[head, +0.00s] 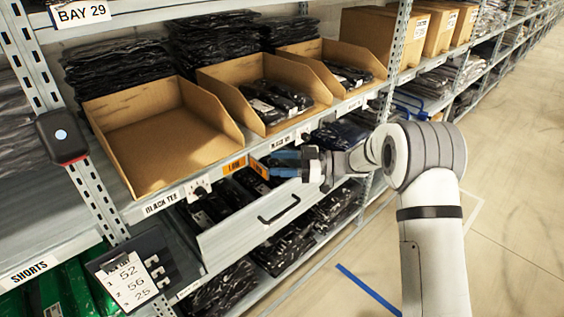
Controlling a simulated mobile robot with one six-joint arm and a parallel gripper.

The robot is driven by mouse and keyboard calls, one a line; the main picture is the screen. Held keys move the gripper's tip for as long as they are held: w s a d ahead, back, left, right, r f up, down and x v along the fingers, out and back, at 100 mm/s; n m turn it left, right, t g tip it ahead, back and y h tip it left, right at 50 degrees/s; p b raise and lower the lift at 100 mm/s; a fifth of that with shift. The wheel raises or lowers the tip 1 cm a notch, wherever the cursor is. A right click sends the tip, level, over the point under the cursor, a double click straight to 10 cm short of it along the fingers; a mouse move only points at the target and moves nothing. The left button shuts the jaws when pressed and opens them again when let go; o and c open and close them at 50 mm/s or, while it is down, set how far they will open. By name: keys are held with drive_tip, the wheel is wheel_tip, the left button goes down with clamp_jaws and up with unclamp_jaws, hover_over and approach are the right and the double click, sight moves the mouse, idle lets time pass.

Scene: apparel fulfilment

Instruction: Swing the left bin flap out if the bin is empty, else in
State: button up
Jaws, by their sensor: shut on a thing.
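The left bin (207,145) is an open cardboard bin on the upper shelf, and its bare floor shows no item inside. An orange plate (235,165) with dark lettering lies along the shelf edge below its right side. A second orange piece (259,168) sticks out from the edge beside it and looks like a flap. My gripper (285,163), with blue fingertips, is shut at the outer end of this orange piece. The fingers hide the exact contact and the flap's far end.
The middle bin (222,88) and right bin (368,60) hold dark bagged garments. Below, a grey panel with a handle (278,208) juts out under my gripper. A clipboard (130,280) and dark device (62,136) are at left. Open floor (510,190) lies right.

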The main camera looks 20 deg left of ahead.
drive_tip(key=shift+w+a+r, duration=0.1)
drive_tip(key=shift+a+r, duration=0.1)
drive_tip(key=shift+r, duration=0.1)
drive_tip(key=v, duration=0.8)
drive_tip(key=shift+f, duration=0.2)
drive_tip(key=shift+d, duration=0.1)
